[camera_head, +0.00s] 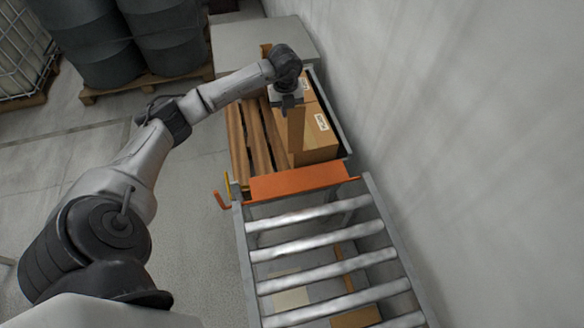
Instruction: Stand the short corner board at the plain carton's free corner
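My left gripper (289,102) points down at the near left of the plain carton (318,143). It is shut on the top of a brown upright board (296,130), which I take for the short corner board. The board hangs upright along the carton's left near side; I cannot tell whether it touches the carton or the pallet. The fingertips are small and partly hidden. The carton is brown with a white label and sits on the right of a wooden pallet (236,135). My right gripper is not in view.
An orange plate (299,182) lies between the pallet and a roller conveyor (312,250). A metal rail and a grey wall (440,120) bound the right. Dark drums (92,48) stand on another pallet at upper left. The pallet's left slats are bare.

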